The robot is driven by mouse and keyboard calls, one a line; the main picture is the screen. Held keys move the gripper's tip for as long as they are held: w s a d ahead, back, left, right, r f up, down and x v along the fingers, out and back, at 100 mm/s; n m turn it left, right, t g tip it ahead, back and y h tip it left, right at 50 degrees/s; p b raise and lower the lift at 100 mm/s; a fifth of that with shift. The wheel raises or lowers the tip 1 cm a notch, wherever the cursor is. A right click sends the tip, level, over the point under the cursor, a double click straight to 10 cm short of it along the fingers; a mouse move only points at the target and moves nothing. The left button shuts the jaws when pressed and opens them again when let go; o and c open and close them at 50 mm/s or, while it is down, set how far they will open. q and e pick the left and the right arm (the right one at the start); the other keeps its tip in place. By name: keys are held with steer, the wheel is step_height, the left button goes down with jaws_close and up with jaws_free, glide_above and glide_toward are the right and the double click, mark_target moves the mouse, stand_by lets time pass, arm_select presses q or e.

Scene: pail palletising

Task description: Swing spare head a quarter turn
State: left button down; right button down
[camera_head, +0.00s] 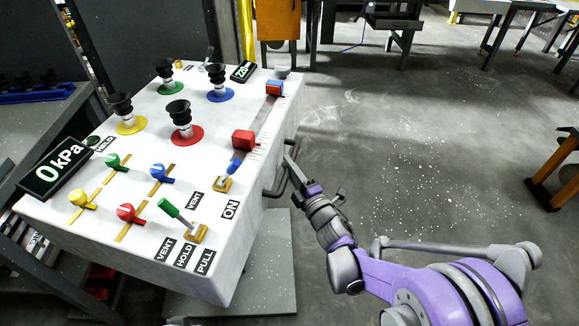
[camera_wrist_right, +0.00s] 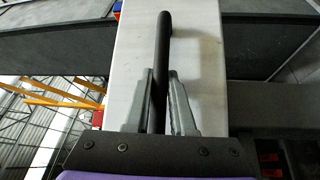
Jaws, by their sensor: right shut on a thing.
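The spare head (camera_head: 140,190) is a white block with black suction cups (camera_head: 180,112) on coloured discs, small coloured valves and levers on its top face. A 0 kPa display (camera_head: 55,165) stands at its left end. A dark bar handle (camera_head: 270,191) sticks out from its right side. My right gripper (camera_head: 292,166) is at this handle. In the right wrist view, its grey fingers (camera_wrist_right: 162,85) are on both sides of the black handle bar (camera_wrist_right: 163,42), shut on it, with the white side behind. My left gripper is not in view.
A grey plate (camera_head: 268,285) lies below the head. Dark benches are at the left; an orange-brown stand (camera_head: 556,170) is at the right. The speckled floor between is clear.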

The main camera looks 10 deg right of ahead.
mark_target(293, 143)
steer(key=shift+w, duration=0.1)
stand_by(0.7)
steer(key=shift+w+d, duration=0.25)
steer(key=shift+w, duration=0.1)
steer(key=w+n+g+y, duration=0.1)
steer(key=w, duration=0.1)
steer(key=w+d+n+g+y, duration=0.1)
steer(key=w+y, duration=0.1)
steer(key=w, duration=0.1)
steer(key=w+n+g+y+b, duration=0.1)
steer(key=w+y, duration=0.1)
steer(key=w, duration=0.1)
steer(key=shift+w+d+f+n, duration=0.1)
steer(key=shift+d+n, duration=0.15)
steer(key=shift+n, duration=0.05)
steer(key=c, duration=0.8)
jaws_free()
steer(key=shift+d, duration=0.1)
steer(key=shift+o, duration=0.2)
